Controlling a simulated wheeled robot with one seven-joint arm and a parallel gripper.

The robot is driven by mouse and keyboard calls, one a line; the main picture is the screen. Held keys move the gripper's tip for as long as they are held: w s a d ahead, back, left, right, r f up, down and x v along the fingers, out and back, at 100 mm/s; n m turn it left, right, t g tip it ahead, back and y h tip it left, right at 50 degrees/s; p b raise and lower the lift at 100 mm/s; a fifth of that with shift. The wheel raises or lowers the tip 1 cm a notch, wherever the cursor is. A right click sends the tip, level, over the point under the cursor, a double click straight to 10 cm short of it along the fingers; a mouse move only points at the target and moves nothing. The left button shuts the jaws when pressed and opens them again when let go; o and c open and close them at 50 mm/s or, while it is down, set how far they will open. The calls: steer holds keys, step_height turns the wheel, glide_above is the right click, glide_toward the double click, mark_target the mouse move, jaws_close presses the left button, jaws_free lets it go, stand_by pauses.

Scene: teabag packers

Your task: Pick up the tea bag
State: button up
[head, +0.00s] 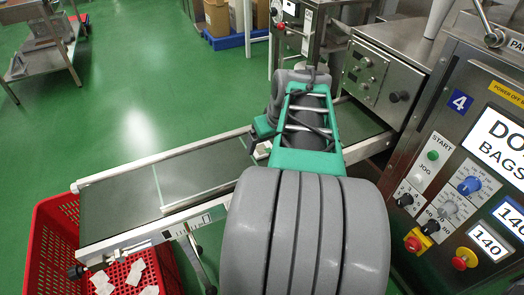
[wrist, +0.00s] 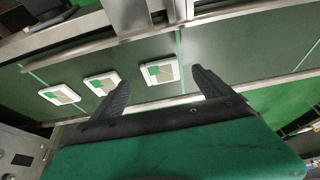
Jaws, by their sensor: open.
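Three tea bags lie in a row on the dark green conveyor belt (wrist: 225,52) in the wrist view. They are flat, pale and squarish, each with a green patch. The right tea bag (wrist: 160,72) appears between my gripper's fingers in the picture, beyond the tips. The middle tea bag (wrist: 101,83) and the left tea bag (wrist: 60,94) lie left of it. My gripper (wrist: 160,80) is open and empty, its two dark fingers spread. In the head view my arm hides most of the bags; one pale edge (head: 262,150) shows beside it on the belt (head: 120,212).
A red crate (head: 62,235) with several pale bags (head: 103,281) stands below the belt's left end. A steel machine with a control panel (head: 459,160) stands close on the right. Metal rails edge the belt. The belt's left stretch is clear.

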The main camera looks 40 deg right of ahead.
mark_target(265, 151)
steer(key=b+x, duration=0.1)
steer(key=x, duration=0.3)
steer(key=shift+f, duration=0.2)
steer(key=shift+r, duration=0.1)
steer(key=c, duration=1.5)
